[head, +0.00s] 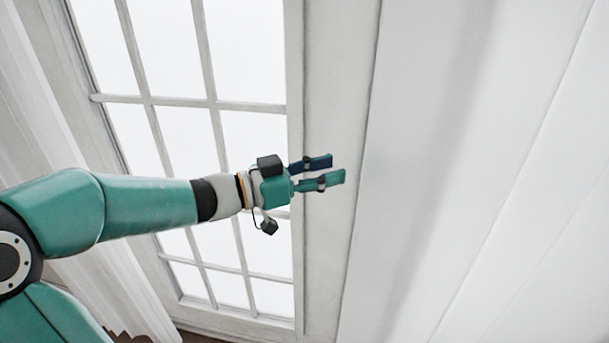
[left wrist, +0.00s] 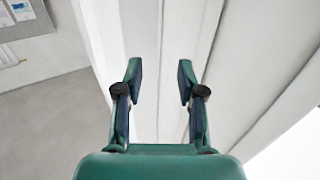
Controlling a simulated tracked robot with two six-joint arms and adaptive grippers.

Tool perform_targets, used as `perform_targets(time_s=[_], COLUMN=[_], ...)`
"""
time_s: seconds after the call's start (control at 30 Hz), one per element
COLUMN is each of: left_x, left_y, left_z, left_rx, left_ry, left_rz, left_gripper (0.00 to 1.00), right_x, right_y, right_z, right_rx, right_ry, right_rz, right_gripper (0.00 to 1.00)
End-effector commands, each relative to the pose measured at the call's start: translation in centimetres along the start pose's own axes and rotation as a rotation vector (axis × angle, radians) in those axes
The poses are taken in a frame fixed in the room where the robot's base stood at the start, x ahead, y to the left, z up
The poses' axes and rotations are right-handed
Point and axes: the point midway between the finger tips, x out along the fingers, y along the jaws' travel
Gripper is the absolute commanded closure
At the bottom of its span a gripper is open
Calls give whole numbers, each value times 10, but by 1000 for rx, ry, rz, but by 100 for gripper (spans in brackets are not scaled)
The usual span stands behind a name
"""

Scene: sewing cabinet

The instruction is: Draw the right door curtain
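The right door curtain (head: 450,170) is a white cloth with broad soft folds, filling the right side of the head view. Its near-vertical left edge runs beside the white door frame. My left gripper (head: 332,171) reaches in from the left, in front of the frame. Its fingertips end just left of the curtain edge in the picture. The two fingers are apart with nothing between them. In the left wrist view the open gripper (left wrist: 160,82) points at long white folds or panels (left wrist: 172,40); I cannot tell whether it touches them. My right gripper is out of view.
A glazed door (head: 180,130) with white bars stands behind my left arm. Another white curtain (head: 115,270) hangs at the left. In the left wrist view a grey wall (left wrist: 45,105) with a board of papers (left wrist: 25,20) shows at the left.

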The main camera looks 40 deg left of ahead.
Motion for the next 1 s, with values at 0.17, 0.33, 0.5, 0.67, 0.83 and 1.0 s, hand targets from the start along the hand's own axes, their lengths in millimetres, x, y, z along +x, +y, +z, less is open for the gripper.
perform_targets(time_s=[0.17,0.33,0.5,0.67,0.83,1.0], left_x=[-29,-42,-44,-44,-44,-41], left_y=[-1,0,1,1,1,1], left_z=[1,1,1,1,1,1], left_rx=[0,0,-1,-1,-1,0], left_ry=[-2,-2,-2,-2,-2,-1], left_rz=[-4,0,1,2,2,3], left_gripper=[61,61,61,61,61,61], right_x=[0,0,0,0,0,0], right_y=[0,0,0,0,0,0], right_z=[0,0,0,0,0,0], right_rx=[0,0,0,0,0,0], right_ry=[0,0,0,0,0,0], right_rz=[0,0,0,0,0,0], right_gripper=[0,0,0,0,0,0])
